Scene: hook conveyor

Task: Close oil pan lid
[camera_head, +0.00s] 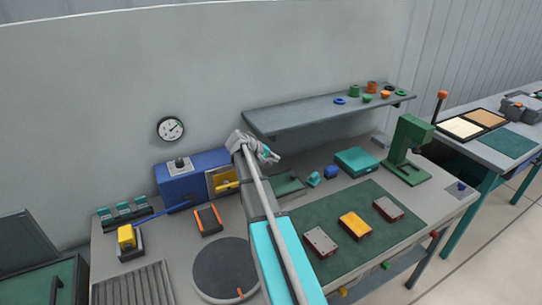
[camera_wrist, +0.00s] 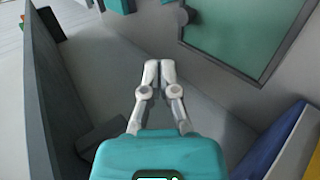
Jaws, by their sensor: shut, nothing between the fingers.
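A shallow grey-rimmed tray with a green inside (camera_head: 289,186) lies on the bench beside the blue machine. My gripper (camera_head: 268,156) is raised near the back wall, above and behind the tray. In the wrist view my gripper (camera_wrist: 159,70) has its two fingertips together, with nothing between them. My arm hides part of the bench.
A grey shelf (camera_head: 315,110) with several small spools overhangs the back right of my gripper. The blue machine (camera_head: 190,176) stands to the left. A teal box (camera_head: 357,161) and a green press (camera_head: 408,150) stand to the right. A green mat (camera_head: 375,205) holds several blocks.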

